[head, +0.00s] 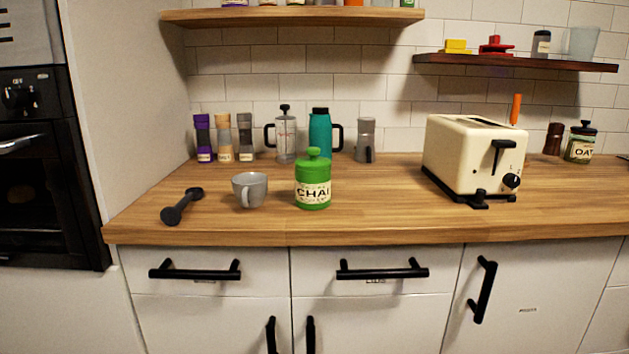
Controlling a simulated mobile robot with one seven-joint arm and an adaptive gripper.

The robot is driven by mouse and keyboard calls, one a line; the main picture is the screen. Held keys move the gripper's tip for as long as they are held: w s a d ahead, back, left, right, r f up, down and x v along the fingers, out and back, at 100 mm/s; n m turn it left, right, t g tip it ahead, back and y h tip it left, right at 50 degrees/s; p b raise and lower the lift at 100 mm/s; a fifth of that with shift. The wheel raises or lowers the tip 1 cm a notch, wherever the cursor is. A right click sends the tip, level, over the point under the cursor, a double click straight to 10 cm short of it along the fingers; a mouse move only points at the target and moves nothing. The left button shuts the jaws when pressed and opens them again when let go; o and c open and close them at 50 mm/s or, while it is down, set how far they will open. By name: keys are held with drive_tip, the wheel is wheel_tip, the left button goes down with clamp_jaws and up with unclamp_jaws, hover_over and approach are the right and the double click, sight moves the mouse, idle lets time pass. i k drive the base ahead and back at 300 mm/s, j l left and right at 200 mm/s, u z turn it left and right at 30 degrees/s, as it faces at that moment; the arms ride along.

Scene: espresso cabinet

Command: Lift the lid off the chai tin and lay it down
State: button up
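A green chai tin (313,190) with a cream label reading CHAI stands upright on the wooden counter, near its front edge. Its green lid (314,164) with a round knob sits on top of the tin. My gripper is not in view in the head view.
A grey mug (250,189) stands just left of the tin, and a dark scoop-like tool (181,206) lies further left. A cream toaster (474,156) stands to the right. Jars, a press and a teal flask (320,134) line the back. The counter (385,205) between tin and toaster is clear.

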sight(313, 162)
drive_tip(key=i+u, duration=0.15)
drive_tip(key=i, duration=0.25)
drive_tip(key=i+l+u, duration=0.15)
drive_tip(key=i, duration=0.2)
drive_tip(key=i+l+u, duration=0.15)
drive_tip(key=i, duration=0.2)
